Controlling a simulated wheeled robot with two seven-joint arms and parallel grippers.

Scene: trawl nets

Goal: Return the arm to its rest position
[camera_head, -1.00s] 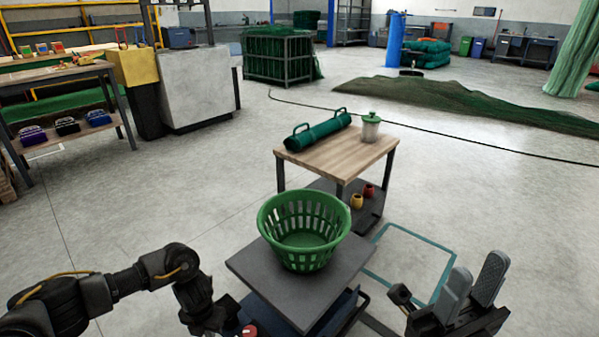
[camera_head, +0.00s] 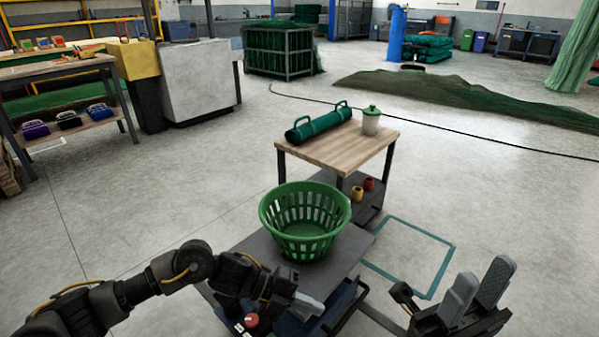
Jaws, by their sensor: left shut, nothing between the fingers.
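My left arm comes in from the lower left. Its gripper (camera_head: 309,306) is low in the view, over the near edge of the dark platform and just in front of the green basket. Its light grey fingers are together with nothing between them. My right gripper (camera_head: 480,279) is at the lower right, its two grey fingers pointing up and apart, with nothing seen between them. The green slatted basket (camera_head: 304,222) stands upright on the dark platform (camera_head: 262,250) and looks empty. Neither gripper appears to touch the basket.
Beyond the basket is a wooden-topped table (camera_head: 335,150) with a green cylinder (camera_head: 318,126) and a lidded jar (camera_head: 371,121). Yellow and red pots (camera_head: 357,194) sit on its lower shelf. A teal floor outline (camera_head: 410,258) lies at right. Open floor is on the left.

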